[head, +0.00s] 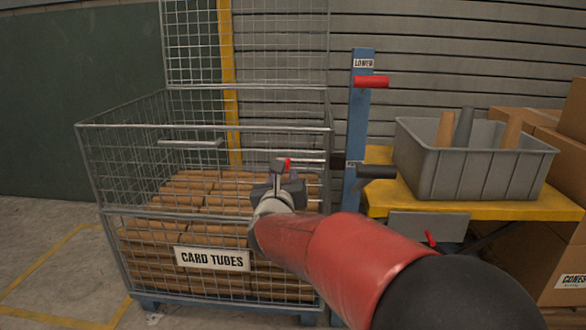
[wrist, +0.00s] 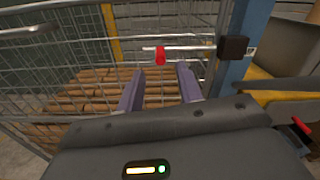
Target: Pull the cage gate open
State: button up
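The wire mesh cage (head: 106,215) holds stacked brown card tubes (head: 190,245). Its front gate panel (head: 130,165) stands upright in line with the front and looks closed. A horizontal grey bar handle (head: 190,143) is on the gate's left part; it also shows in the wrist view (wrist: 22,29). A bolt with a red knob (wrist: 160,56) runs right to a black block (wrist: 233,47) by the blue post. My gripper (head: 279,180) is before the gate's right part, just short of the red knob. In the wrist view its fingers (wrist: 159,78) are apart with nothing between them.
A blue post (head: 358,120) with a red lever (head: 371,82) and a dark handle (head: 376,172) stands right of the cage. Further right are a yellow bench (head: 400,205), a grey bin (head: 475,175) and cardboard boxes (head: 560,150). The floor (head: 40,250) left is clear.

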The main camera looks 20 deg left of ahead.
aim_at(287, 169)
jog(key=p+x, duration=0.1)
jog(key=x, duration=0.5)
jog(key=shift+w, duration=0.3)
grip_shut()
